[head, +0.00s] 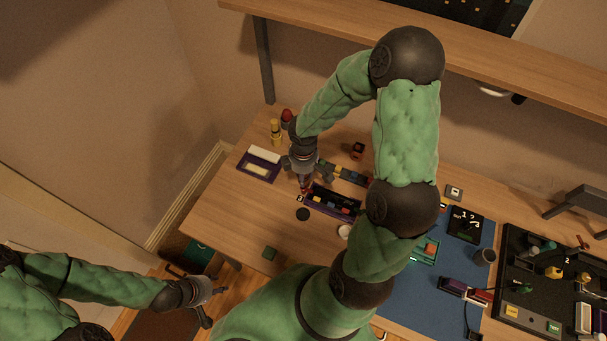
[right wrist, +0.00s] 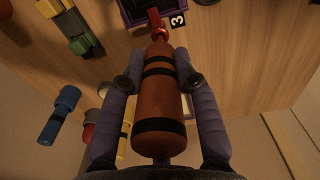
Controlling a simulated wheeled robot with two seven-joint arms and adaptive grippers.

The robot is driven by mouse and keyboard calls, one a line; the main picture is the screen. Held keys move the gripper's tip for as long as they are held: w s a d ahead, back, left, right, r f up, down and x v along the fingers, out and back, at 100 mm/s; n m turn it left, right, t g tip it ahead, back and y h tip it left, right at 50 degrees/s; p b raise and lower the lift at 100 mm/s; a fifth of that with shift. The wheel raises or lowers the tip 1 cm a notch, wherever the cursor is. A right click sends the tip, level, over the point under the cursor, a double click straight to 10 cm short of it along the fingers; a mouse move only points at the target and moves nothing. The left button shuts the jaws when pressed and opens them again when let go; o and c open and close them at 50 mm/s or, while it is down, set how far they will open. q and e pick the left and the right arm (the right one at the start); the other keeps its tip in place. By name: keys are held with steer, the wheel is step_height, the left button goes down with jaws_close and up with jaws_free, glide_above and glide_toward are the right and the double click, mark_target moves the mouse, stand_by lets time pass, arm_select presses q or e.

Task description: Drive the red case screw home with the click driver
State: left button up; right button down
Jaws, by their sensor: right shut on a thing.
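My right gripper (right wrist: 160,82) is shut around the click driver (right wrist: 160,105), an orange-brown cylinder with black bands. The driver's front end points at the edge of a dark purple case (head: 346,214), beside a "3" label (right wrist: 177,20). A red piece (right wrist: 160,33) shows at the driver's tip; I cannot tell where the tip ends and the red case screw begins, or how deep the screw sits. In the head view my right gripper (head: 304,176) is at the case's left end, partly hidden by its own wrist. My left gripper (head: 212,305) is open and empty, off the table at lower left.
A blue mat (head: 400,305) lies to the right. The table's front left is mostly clear.

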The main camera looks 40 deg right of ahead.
steer(key=shift+s+a+f, duration=0.1)
steer(key=shift+s, duration=0.1)
steer(key=shift+w+r+p, duration=0.15)
steer(key=shift+r+p, duration=0.3)
steer(key=shift+p, duration=0.1)
steer(key=shift+r+p, duration=2.05)
steer(key=shift+r, duration=0.55)
steer(key=shift+w, duration=0.1)
